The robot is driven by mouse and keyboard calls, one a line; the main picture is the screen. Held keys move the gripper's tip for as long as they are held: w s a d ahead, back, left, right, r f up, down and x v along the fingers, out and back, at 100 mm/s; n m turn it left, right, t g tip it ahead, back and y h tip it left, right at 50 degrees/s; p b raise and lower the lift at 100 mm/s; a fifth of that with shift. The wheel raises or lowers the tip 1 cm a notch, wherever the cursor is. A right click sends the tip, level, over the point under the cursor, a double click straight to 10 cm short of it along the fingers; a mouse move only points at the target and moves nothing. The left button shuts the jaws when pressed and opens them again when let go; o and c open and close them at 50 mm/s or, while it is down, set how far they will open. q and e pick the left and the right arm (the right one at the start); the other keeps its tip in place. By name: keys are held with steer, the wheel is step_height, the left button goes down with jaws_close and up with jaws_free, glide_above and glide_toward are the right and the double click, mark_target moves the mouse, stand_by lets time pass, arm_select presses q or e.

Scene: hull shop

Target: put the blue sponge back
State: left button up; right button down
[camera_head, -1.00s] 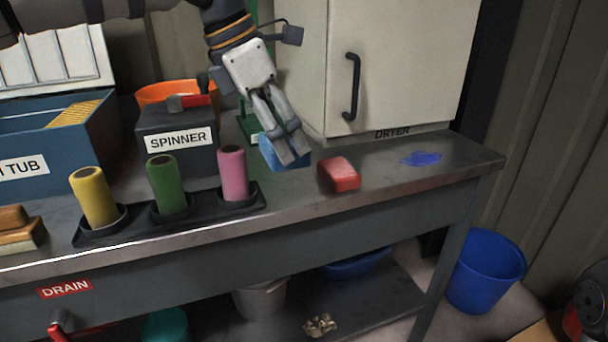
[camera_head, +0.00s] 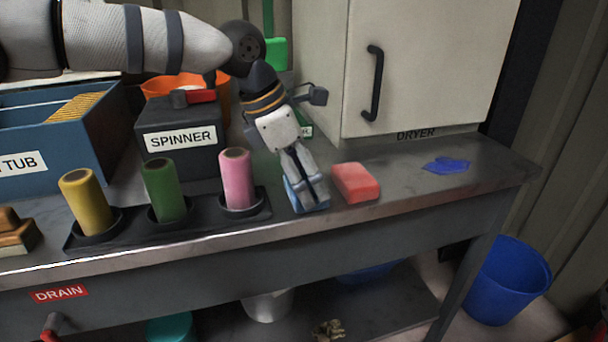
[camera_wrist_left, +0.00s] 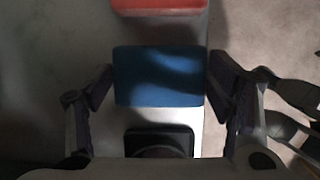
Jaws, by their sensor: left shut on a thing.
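My left gripper (camera_head: 313,207) is shut on the blue sponge (camera_head: 292,196), between the pink roller and the red sponge. The fingers cover most of the blue sponge in the head view. In the left wrist view the blue sponge (camera_wrist_left: 158,76) sits between the two fingers (camera_wrist_left: 158,88), with its top face showing. It is at or just above the bench top; I cannot tell whether it touches. The red sponge (camera_head: 356,183) lies on the bench just right of the gripper. It also shows at the top of the wrist view (camera_wrist_left: 158,5). My right gripper is not in view.
The black holder (camera_head: 266,207) with yellow, green and pink rollers (camera_head: 237,180) stands left of the gripper. The spinner box (camera_head: 180,160) and dryer (camera_head: 420,70) stand behind. A blue cloth (camera_head: 446,166) lies at right. The bench's front edge is close to the gripper.

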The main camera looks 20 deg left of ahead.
arm_select(q)
steer(key=o, duration=1.1)
steer(key=v, duration=1.2)
steer(key=shift+p, duration=0.3)
steer(key=shift+w+r, duration=0.1)
